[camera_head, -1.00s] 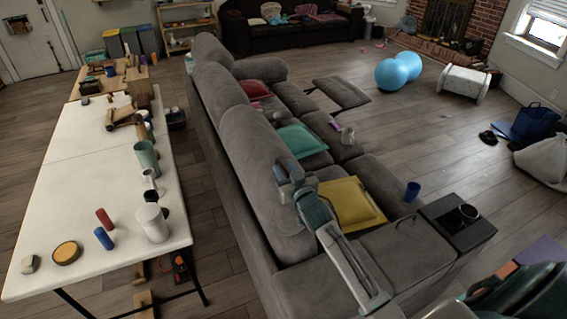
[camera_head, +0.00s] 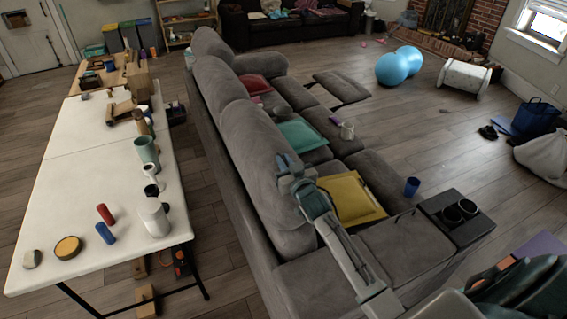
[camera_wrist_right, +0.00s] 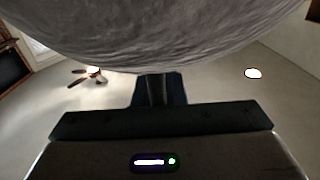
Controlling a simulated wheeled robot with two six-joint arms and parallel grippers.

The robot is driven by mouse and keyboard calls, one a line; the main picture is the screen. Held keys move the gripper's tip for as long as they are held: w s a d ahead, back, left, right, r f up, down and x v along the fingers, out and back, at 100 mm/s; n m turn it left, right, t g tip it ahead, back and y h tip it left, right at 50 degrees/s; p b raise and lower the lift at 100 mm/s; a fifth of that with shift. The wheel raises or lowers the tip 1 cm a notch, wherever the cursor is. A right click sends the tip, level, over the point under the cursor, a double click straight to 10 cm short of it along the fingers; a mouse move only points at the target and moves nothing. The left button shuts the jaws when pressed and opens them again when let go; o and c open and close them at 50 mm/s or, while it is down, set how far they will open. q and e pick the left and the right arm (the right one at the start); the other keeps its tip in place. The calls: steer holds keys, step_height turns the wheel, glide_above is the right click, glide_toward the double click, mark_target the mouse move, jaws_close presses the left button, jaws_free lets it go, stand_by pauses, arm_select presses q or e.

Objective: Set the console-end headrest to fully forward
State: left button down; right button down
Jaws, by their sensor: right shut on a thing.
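The console-end headrest (camera_head: 258,150) is the nearest grey headrest cushion on the sofa back in the head view. My right gripper (camera_head: 287,166) reaches its front face from the lower right and is shut on its edge. In the right wrist view the grey headrest fabric (camera_wrist_right: 165,35) fills the top, and the dark fingers (camera_wrist_right: 160,90) meet its lower edge. The exact grip and the headrest's tilt are hard to tell. The console (camera_head: 457,217) with dark cup holders is at the sofa's near right end. My left gripper is not in view.
A yellow pillow (camera_head: 350,198) lies on the near seat beside my right arm. A blue cup (camera_head: 412,186) stands near the console. A white table (camera_head: 80,185) with cups and bottles is behind the sofa. Open floor (camera_head: 430,130) lies beyond the seats.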

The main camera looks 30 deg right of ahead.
steer(key=d+m+b, duration=0.1)
steer(key=d, duration=0.2)
steer(key=d+m+b, duration=0.1)
steer(key=d, duration=0.2)
steer(key=d+m+b, duration=0.1)
steer(key=d, duration=0.1)
steer(key=shift+s+d+r+m, duration=0.1)
steer(key=shift+s+d+m, duration=0.2)
steer(key=shift+d, duration=0.1)
steer(key=d+f+m+b, duration=0.2)
steer(key=d+m, duration=0.2)
steer(key=d, duration=0.5)
steer(key=shift+s+f, duration=0.15)
steer(key=shift+s, duration=0.05)
steer(key=c, duration=1.6)
jaws_free()
steer(key=shift+o, duration=0.5)
steer(key=shift+d+f, duration=0.15)
steer(key=shift+d, duration=0.05)
steer(key=shift+s+a+b, duration=0.1)
steer(key=shift+b, duration=0.2)
